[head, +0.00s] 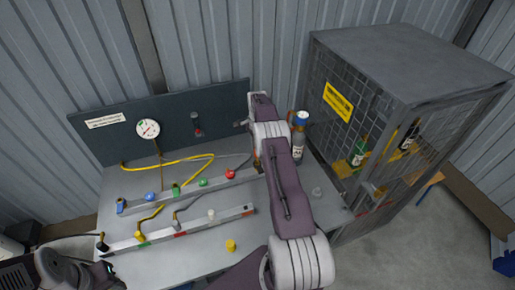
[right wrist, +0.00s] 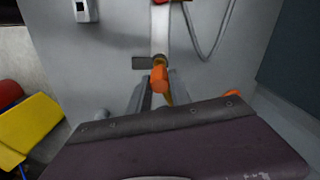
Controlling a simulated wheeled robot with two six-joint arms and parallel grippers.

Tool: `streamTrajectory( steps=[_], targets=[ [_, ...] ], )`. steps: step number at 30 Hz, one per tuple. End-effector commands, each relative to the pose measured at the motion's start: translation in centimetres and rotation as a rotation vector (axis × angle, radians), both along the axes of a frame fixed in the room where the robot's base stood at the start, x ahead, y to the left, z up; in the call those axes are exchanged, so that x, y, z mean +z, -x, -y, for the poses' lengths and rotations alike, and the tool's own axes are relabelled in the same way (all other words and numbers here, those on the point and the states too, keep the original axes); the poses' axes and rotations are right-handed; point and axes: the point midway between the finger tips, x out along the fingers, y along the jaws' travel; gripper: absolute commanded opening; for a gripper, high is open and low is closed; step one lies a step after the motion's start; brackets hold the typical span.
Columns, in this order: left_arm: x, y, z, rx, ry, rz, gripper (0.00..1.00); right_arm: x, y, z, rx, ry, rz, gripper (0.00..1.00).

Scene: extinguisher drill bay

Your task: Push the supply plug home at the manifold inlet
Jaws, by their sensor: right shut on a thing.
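The orange supply plug (right wrist: 159,80) is in the right wrist view, between the fingers of my right gripper (right wrist: 158,97), which is shut on it. The plug's far end meets a brass inlet fitting (right wrist: 159,61) at the end of the pale manifold bar (right wrist: 160,32). They look in line; I cannot tell how deep the plug sits. In the head view, my right arm hides most of the gripper and plug, near the right end of the rear manifold bar (head: 205,186). My left arm is at the lower left; its jaws do not show clearly.
A red valve knob (head: 230,174) is close left of my right arm. A blue-capped bottle (head: 299,135) stands close on its right, beside a mesh cage (head: 350,120). A yellow hose (head: 170,162), gauge (head: 147,129) and front bar (head: 190,229) occupy the bench. A grey hose (right wrist: 205,45) hangs near the inlet.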

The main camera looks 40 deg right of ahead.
Motion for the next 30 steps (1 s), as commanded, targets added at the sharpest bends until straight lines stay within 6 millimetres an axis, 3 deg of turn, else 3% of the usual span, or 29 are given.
streamTrajectory(
  steps=[30],
  targets=[
    [-0.82, 0.0, 0.0, 0.0, 0.0, 0.0, 0.36, -0.59, -0.02, 0.01, 0.0, 0.0, 0.001, 0.0]
  ],
)
